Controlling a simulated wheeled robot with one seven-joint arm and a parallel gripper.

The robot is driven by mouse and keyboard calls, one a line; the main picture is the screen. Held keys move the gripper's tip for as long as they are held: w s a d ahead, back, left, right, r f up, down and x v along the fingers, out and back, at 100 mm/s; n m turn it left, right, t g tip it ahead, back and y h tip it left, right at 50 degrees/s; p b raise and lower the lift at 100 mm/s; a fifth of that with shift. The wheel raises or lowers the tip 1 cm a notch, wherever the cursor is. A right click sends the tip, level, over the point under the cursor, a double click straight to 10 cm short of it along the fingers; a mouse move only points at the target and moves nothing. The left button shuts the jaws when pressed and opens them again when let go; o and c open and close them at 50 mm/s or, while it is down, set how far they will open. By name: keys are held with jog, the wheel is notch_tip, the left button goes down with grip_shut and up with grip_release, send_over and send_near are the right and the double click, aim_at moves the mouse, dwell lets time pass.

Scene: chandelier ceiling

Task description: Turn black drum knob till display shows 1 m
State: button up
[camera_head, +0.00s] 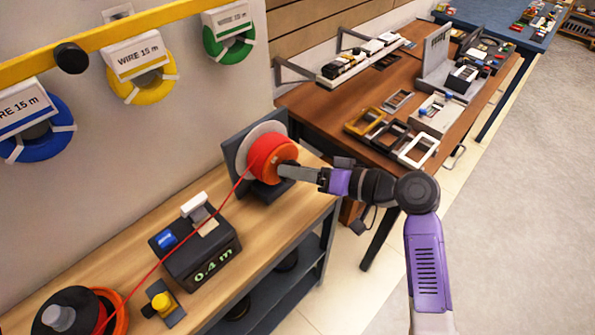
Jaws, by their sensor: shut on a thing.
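The red-orange drum (262,153) stands upright on a dark bracket with a pale disc behind it, at the far end of the wooden bench. My gripper (284,170) reaches in from the right and is shut at the drum's front face, on the black drum knob. The knob itself is hidden by the fingers. A red wire (190,239) runs from the drum down to the left across the bench. The black meter box (203,246) sits mid-bench, and its green display (213,264) reads 0.4 m.
A dark spool with an orange rim (118,312) and a yellow-topped device (162,302) sit at the near left of the bench (262,239). Wire coils hang from a yellow rail (150,20). A brown table (335,105) with frames stands behind. Floor at right is clear.

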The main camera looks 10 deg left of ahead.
jog(key=m+y, duration=0.1)
jog(key=m, duration=0.2)
jog(key=m+y+b, duration=0.1)
jog(key=m+y, duration=0.1)
jog(key=m, duration=0.2)
jog(key=f+m+y+b, duration=0.1)
jog(key=m, duration=0.3)
jog(key=shift+w+d+y, duration=0.1)
jog(key=shift+y, duration=0.3)
dwell(0.4)
jog(key=o, duration=1.4)
jog(key=shift+c, duration=0.2)
jog(key=b+v, duration=0.1)
jog(key=v, duration=0.7)
jog(key=shift+b, duration=0.35)
jog(key=shift+f, duration=0.1)
